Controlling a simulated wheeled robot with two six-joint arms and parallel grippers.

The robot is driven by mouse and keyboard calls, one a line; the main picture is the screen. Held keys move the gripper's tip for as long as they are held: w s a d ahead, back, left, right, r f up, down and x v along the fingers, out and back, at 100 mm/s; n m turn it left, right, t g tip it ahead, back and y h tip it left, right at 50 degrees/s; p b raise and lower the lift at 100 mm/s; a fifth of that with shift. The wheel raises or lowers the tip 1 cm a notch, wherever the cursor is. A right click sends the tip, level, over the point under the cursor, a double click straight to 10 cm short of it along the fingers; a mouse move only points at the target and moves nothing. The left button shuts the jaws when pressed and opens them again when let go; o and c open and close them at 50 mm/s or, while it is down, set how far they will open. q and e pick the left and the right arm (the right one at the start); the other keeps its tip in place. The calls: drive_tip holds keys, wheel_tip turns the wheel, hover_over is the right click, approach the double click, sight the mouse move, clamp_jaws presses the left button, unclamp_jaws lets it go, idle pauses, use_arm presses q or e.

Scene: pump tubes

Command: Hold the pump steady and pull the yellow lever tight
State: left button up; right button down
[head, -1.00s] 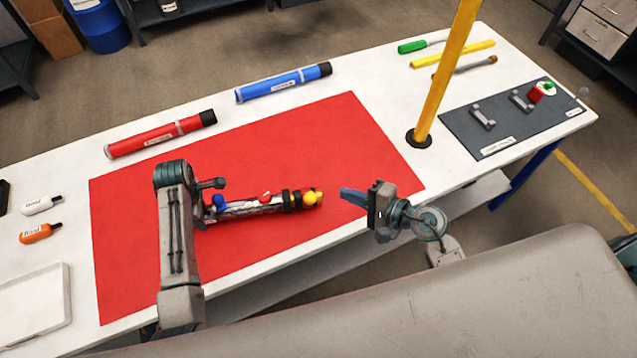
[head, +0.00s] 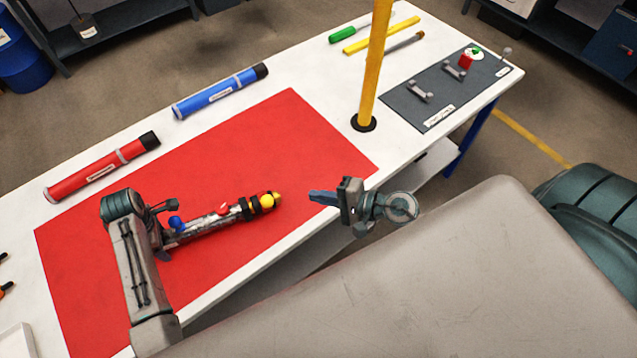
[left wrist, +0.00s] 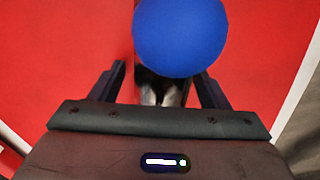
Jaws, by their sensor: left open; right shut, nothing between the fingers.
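The pump (head: 205,229) is a silvery tube lying on the red mat (head: 290,130), with a blue ball (head: 176,223), a small red part (head: 222,209), black bands and a yellow ball-ended lever (head: 267,201) at its right end. My left gripper (head: 168,226) is at the pump's left end, open. In the left wrist view its fingers (left wrist: 158,90) stand on either side of the tube, and the blue ball (left wrist: 180,38) hides part of it. My right gripper (head: 312,197) is shut and empty, a short gap right of the yellow lever, near the table's front edge.
A red tube (head: 102,166) and a blue tube (head: 220,91) lie behind the mat. A yellow post (head: 374,70) rises from the table right of the mat. A dark tray (head: 430,104) and several tools lie beyond it. The mat behind the pump is clear.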

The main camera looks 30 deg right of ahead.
use_arm(q)
wheel_tip(320, 180, up, 12)
idle(0.5)
